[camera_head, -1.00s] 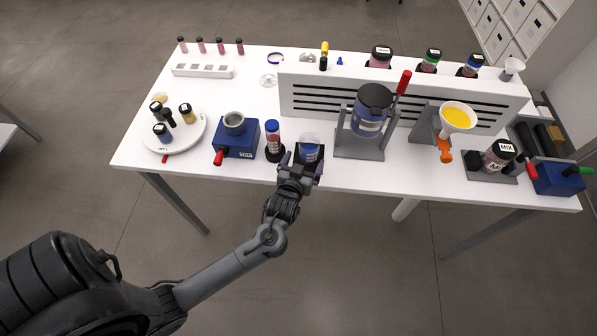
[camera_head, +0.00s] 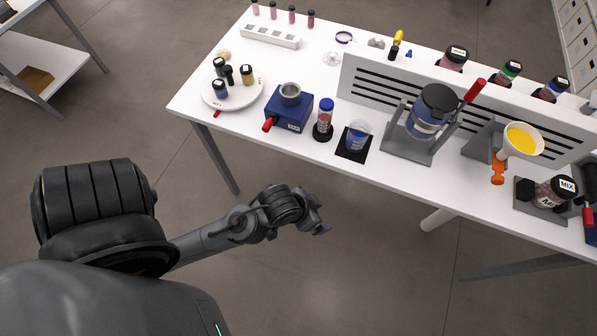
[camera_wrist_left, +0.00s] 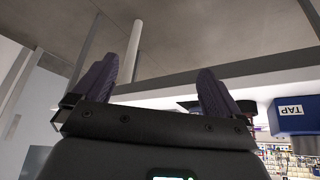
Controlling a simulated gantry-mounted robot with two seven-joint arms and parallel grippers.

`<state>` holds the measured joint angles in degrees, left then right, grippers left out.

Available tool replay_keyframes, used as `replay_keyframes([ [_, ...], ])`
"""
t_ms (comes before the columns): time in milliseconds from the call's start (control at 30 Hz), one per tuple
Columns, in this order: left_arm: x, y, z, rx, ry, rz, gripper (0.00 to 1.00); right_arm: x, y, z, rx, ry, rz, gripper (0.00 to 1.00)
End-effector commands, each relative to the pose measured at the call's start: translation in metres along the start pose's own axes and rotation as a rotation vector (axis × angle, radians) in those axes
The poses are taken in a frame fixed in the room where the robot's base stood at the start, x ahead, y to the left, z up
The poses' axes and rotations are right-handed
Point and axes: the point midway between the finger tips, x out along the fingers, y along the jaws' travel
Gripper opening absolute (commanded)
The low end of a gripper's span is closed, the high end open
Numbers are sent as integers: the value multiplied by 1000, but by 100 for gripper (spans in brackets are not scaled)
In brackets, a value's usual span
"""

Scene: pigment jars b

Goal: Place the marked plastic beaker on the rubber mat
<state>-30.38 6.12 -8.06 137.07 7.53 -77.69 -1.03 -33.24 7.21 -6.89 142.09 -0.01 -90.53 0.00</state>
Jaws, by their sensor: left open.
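The clear plastic beaker (camera_head: 357,134) with a blue lower part stands upright on the black rubber mat (camera_head: 350,155), near the table's front edge in the head view. My left gripper (camera_head: 322,222) is open and empty, off the table's front edge and apart from the beaker. In the left wrist view the two dark fingers (camera_wrist_left: 157,88) are spread with nothing between them. The beaker cannot be made out in that view. My right gripper is not in view.
Left of the mat stand a red-and-blue bottle (camera_head: 324,116) and a blue TAP box (camera_head: 288,112). Right of it is a grey stand holding a blue jar (camera_head: 427,120). A slotted white panel (camera_head: 375,82) stands behind. Floor space in front of the table is free.

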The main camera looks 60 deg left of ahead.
Motion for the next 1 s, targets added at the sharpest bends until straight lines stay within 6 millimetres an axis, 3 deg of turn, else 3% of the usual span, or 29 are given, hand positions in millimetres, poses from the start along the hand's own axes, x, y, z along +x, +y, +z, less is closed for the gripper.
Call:
replay_keyframes([
  [100,-19,2,25,68,-112,5,99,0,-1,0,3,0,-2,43],
  [300,-31,2,41,111,-186,1,99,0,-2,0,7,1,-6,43],
  [733,-39,3,36,111,-187,1,99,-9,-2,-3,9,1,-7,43],
  [867,-56,3,27,110,-186,1,99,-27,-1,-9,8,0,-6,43],
  [1000,-86,3,11,110,-187,1,99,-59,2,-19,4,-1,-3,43],
])
